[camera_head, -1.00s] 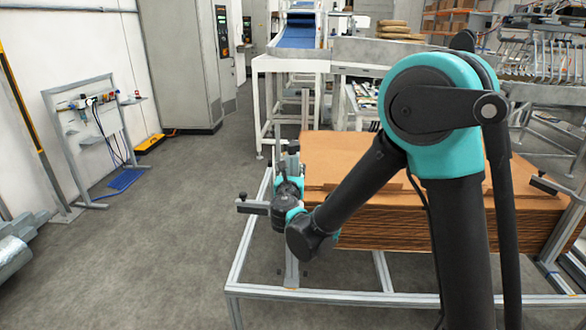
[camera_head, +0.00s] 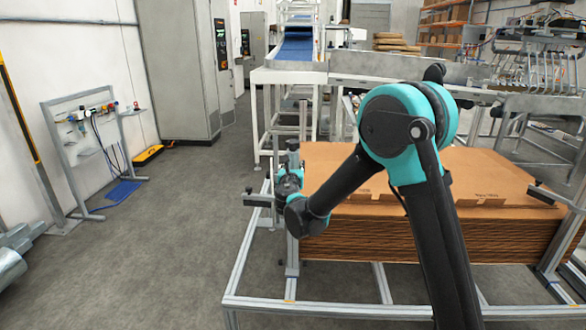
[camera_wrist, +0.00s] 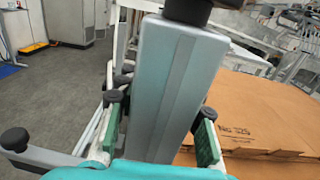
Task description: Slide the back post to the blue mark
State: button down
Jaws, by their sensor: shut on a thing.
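The grey aluminium post (camera_wrist: 172,95) stands upright between the two green-padded fingers of my gripper (camera_wrist: 160,112) in the wrist view, with a black knob at its top. In the head view my gripper (camera_head: 290,182) is at the post (camera_head: 292,148), at the left end of the cardboard stack. It is shut on the post, part of which it hides. The post's lower part (camera_head: 292,250) shows below the gripper. I cannot clearly make out the blue mark for this post.
The flat cardboard stack (camera_head: 430,225) sits close to the right of the post, inside a metal frame (camera_head: 330,307). A black-tipped side arm (camera_head: 258,200) sticks out left of the gripper. A conveyor (camera_head: 296,52) stands behind.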

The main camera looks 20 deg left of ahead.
jog(key=shift+w, duration=0.1)
jog(key=c, duration=1)
grip_release()
jog(key=shift+o, duration=0.2)
jog(key=v, duration=1.2)
